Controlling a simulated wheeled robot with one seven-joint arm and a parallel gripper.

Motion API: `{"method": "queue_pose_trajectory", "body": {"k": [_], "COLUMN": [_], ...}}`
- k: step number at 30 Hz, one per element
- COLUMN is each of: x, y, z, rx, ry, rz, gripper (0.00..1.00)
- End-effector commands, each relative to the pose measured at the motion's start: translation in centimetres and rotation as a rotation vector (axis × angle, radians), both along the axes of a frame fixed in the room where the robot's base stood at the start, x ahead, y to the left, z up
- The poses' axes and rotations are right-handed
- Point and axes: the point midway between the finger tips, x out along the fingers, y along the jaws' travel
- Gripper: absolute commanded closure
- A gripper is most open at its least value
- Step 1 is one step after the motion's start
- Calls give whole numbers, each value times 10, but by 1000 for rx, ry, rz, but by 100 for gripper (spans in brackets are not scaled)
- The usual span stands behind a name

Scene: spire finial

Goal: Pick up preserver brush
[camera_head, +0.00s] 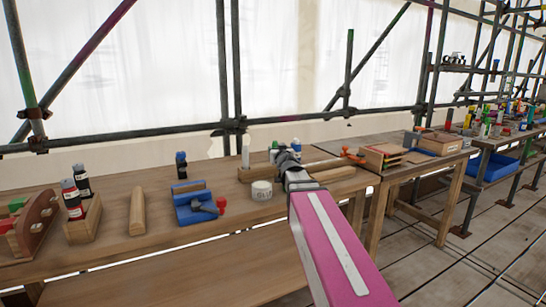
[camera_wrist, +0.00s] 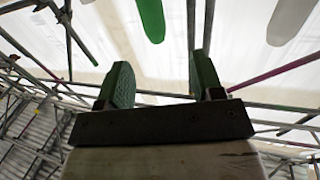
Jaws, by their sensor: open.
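I cannot tell for certain which thing is the preserver brush. A white upright round-ended piece (camera_head: 245,152) and a green-topped one (camera_head: 274,146) stand at the back of the bench, close to my gripper. A green rounded end (camera_wrist: 151,18) and a white rounded end (camera_wrist: 291,20) also show at the top of the wrist view, beyond the fingers. My gripper (camera_wrist: 163,78) is open, with nothing visible between its two fingers. In the head view, it is over the back of the bench, partly hidden by my wrist.
A white labelled pot (camera_head: 262,190) stands left of my arm. A blue tool with a red knob (camera_head: 195,207), a dark bottle (camera_head: 181,164) and a wooden holder with bottles (camera_head: 83,221) are farther left. Lengths of wood (camera_head: 332,174) lie right. Scaffold poles (camera_head: 225,70) rise behind.

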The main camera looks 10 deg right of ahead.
Motion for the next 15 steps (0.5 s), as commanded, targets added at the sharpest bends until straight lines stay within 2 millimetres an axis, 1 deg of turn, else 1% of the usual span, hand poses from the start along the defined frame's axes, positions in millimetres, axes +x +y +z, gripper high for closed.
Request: {"method": "queue_pose_trajectory", "body": {"k": [5, 12, 15], "x": [12, 49, 56], "y": [0, 2, 2], "z": [0, 1, 1], "rx": [0, 0, 0], "ry": [0, 0, 0], "rz": [0, 0, 0], "gripper": [39, 39, 39]}}
